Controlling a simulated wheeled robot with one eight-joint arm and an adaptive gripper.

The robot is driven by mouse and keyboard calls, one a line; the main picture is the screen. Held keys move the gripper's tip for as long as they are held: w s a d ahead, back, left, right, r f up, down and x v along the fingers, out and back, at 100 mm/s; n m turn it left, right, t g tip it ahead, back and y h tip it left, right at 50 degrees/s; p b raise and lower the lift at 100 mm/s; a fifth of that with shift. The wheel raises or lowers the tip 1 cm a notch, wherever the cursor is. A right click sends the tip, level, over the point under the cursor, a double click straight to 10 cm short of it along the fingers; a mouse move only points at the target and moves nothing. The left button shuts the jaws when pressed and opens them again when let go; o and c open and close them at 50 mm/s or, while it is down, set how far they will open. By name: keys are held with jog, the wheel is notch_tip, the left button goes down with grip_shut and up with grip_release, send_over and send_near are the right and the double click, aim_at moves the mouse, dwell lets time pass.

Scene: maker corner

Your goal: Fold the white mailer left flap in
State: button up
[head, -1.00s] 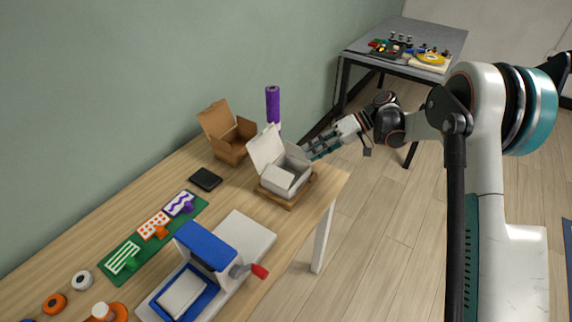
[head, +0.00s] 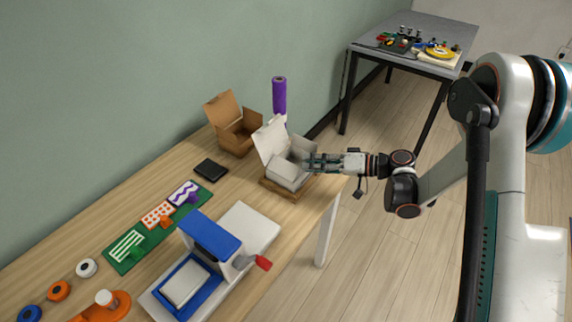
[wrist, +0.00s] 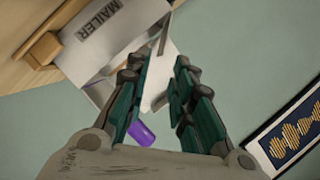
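The white mailer (head: 287,174) stands on a wooden tray at the table's right end, its lid (head: 270,140) raised. In the wrist view, the mailer (wrist: 128,48) shows the printed word MAILER at upper left. My gripper (head: 307,160) reaches in from the right, at the mailer's right side, and hides part of it. In the wrist view, my gripper (wrist: 157,72) has its fingers apart. A pale strip shows between and beyond them; I cannot tell whether it is the left flap or whether a finger touches it.
An open brown box (head: 237,138) and a purple roll (head: 279,100) stand behind the mailer. A black pad (head: 210,169), a green mat (head: 119,262) and a blue-and-white press (head: 208,240) lie leftward. A framed waveform picture (wrist: 297,130) hangs on the wall.

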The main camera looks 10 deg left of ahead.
aim_at(286, 161)
jog(key=b+x, duration=0.2)
jog(key=x, duration=0.7)
jog(key=shift+c, duration=0.2)
grip_shut()
jog(key=shift+w, duration=0.1)
